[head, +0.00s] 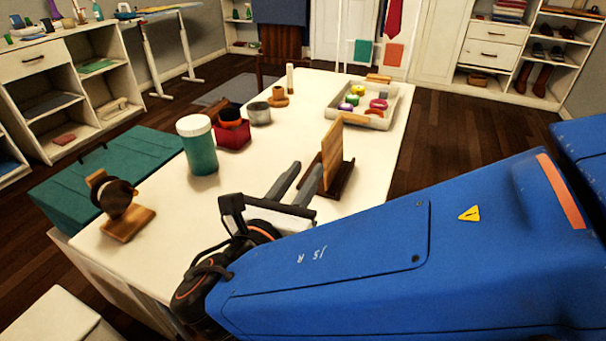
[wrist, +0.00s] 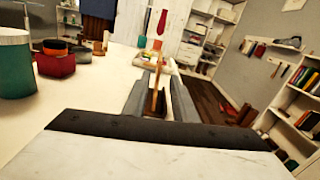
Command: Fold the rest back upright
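The rest is a wooden stand with a light tan back panel (head: 332,155) and a dark brown base (head: 343,182), near the table's right edge. The panel stands close to upright in the head view; a small tilt is hard to judge. My gripper (head: 307,168) is low over the table on the near side of the rest, with its fingers pointing at it. In the wrist view my gripper (wrist: 158,98) is open, and the thin edge of the panel (wrist: 154,96) shows between the fingers. Whether a finger touches it cannot be told. Part of the base is hidden by the fingers.
On the white table (head: 262,148) stand a teal jar (head: 200,150), a red container (head: 232,135), a grey tin (head: 259,114) and a wooden stand with a dark round item (head: 118,200). A tray (head: 385,115) of colourful items lies behind the rest. The table between jar and rest is clear.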

